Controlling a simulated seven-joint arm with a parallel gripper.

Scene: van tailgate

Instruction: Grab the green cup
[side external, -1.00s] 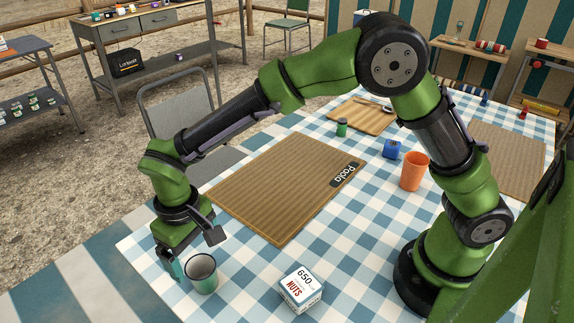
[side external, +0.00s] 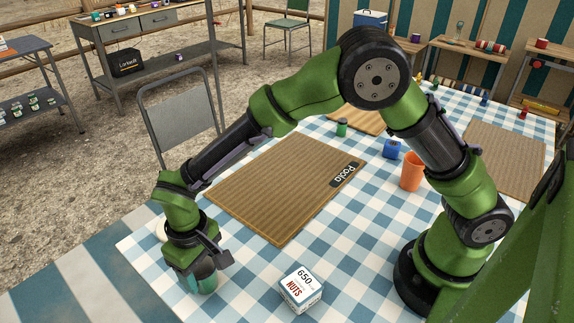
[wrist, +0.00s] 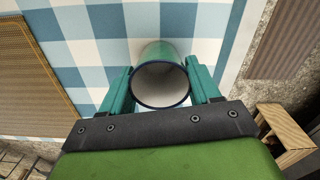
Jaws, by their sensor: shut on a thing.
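The green cup (wrist: 160,52) stands on the checked cloth near the table's front left corner, with its dark rim and pale inside showing in the wrist view. In the side view its lower part (side external: 207,285) shows below my gripper (side external: 197,275), which hides the rest. My gripper (wrist: 160,86) points down with one teal finger on each side of the cup. It is shut on the cup. The cup looks upright on the cloth; I see no clear lift.
A nuts box (side external: 300,290) stands to the right of the cup. A brown ribbed mat (side external: 285,190) lies behind it. An orange cup (side external: 412,171), a blue mug (side external: 392,149) and a small green jar (side external: 341,128) are farther back. The table edge is close on the left.

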